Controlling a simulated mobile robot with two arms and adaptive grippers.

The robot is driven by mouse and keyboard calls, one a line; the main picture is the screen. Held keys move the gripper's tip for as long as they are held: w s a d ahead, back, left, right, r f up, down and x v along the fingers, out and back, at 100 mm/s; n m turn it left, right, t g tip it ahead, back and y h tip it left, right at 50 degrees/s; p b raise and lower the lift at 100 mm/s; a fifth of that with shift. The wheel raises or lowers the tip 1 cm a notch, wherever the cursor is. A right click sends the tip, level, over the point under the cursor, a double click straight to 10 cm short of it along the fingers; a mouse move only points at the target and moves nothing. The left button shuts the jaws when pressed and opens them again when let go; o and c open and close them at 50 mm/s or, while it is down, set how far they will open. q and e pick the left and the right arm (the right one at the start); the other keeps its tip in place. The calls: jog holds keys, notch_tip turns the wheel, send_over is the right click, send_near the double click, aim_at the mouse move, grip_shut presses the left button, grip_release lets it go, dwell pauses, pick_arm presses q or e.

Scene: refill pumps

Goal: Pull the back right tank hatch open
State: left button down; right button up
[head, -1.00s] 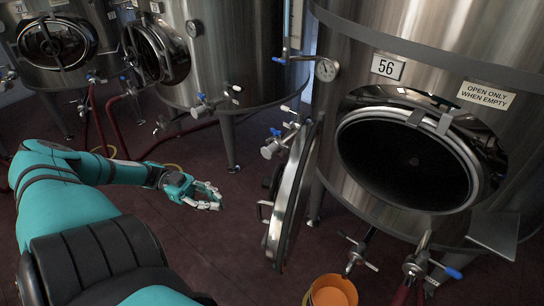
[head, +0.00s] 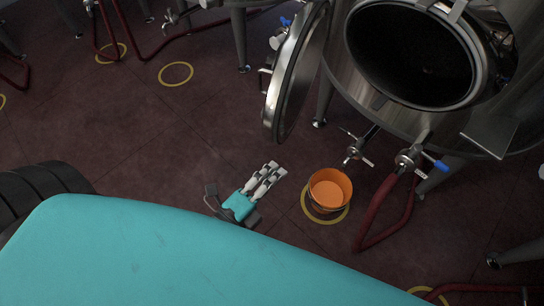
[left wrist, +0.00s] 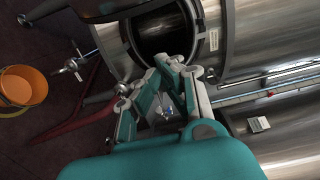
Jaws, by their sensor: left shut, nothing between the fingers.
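The right tank (head: 352,90) has a round hatch opening (head: 410,55), dark inside, and its hatch door (head: 297,75) stands swung open to the left, seen nearly edge-on. A small handle on the door's left side shows. My left gripper (head: 273,172) is below the door in the head view, apart from it, its fingers shut together and empty. In the left wrist view the gripper (left wrist: 178,68) appears in front of a round dark opening (left wrist: 168,30) in a tank. My right gripper is not in view.
An orange bucket (head: 330,189) stands on the floor in a yellow ring, right of my left gripper. Valves (head: 410,160) and a red hose (head: 378,218) hang below the opening. A metal shelf (head: 490,132) juts out at right. The floor at left is mostly clear.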

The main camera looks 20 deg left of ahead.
pick_arm(q)
jog(key=w+a+p, duration=0.1)
jog(key=w+p, duration=0.3)
jog(key=w, duration=0.4)
jog(key=shift+w, duration=0.4)
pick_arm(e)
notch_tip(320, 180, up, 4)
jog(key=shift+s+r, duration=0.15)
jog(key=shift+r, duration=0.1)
pick_arm(q)
jog(key=shift+a, duration=0.1)
